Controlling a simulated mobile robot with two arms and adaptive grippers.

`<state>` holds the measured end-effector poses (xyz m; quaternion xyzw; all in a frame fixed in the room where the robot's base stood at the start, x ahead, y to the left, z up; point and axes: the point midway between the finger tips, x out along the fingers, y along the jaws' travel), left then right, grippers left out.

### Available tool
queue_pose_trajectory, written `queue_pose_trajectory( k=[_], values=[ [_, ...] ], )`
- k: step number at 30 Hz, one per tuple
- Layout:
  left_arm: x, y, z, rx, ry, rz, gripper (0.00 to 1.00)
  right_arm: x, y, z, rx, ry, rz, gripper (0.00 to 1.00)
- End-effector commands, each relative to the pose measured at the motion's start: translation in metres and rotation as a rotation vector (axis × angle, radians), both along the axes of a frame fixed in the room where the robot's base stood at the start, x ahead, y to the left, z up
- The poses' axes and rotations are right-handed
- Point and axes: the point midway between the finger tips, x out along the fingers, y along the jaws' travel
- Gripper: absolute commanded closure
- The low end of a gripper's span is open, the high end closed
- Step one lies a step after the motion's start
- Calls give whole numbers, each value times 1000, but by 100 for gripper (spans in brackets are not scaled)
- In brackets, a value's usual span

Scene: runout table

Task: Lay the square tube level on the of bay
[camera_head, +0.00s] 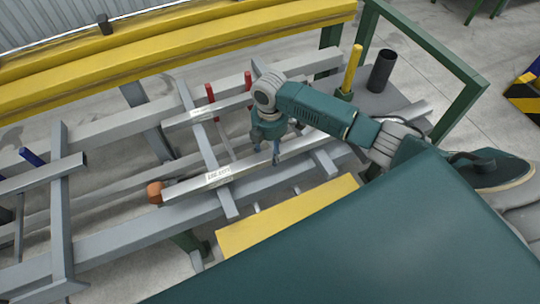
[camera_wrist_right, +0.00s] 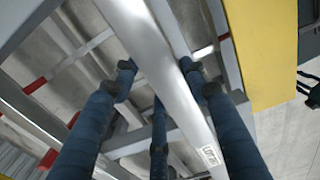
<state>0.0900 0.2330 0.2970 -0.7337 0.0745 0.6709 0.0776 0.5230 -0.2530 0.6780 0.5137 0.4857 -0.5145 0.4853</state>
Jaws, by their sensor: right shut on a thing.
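The square tube (camera_head: 240,170) is a long silver bar with a printed white label near its left end. It lies across or just above the grey rack bars; I cannot tell whether it touches them. An orange block (camera_head: 155,192) is at its left end. My right gripper (camera_head: 276,156) comes down over the tube from above, right of the label, and is shut on it. In the right wrist view the tube (camera_wrist_right: 165,70) passes between the dark blue fingers (camera_wrist_right: 160,85). My forearm hides part of its right side. My left gripper is not in view.
Red posts (camera_head: 210,95) stand on the rack behind the tube, and a blue post (camera_head: 30,157) stands at the left. A yellow post (camera_head: 352,70) and a dark cylinder (camera_head: 381,70) stand at the back right. A yellow beam (camera_head: 170,50) runs along the back.

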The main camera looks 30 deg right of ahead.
Motion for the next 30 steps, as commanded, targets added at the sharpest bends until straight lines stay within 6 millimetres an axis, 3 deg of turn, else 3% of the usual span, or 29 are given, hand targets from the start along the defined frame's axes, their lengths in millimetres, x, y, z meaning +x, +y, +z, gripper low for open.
queue_pose_trajectory(
  k=[6,25,26,28,30],
  values=[
    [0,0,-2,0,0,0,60,1,0,-26,0,-2,0,100],
    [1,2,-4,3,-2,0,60,1,0,-37,0,-1,-1,100],
    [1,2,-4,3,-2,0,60,-1,0,-38,-1,2,0,54],
    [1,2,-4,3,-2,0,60,-1,0,-38,-1,1,0,40],
    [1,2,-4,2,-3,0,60,-1,0,-38,-1,1,0,37]
  ],
)
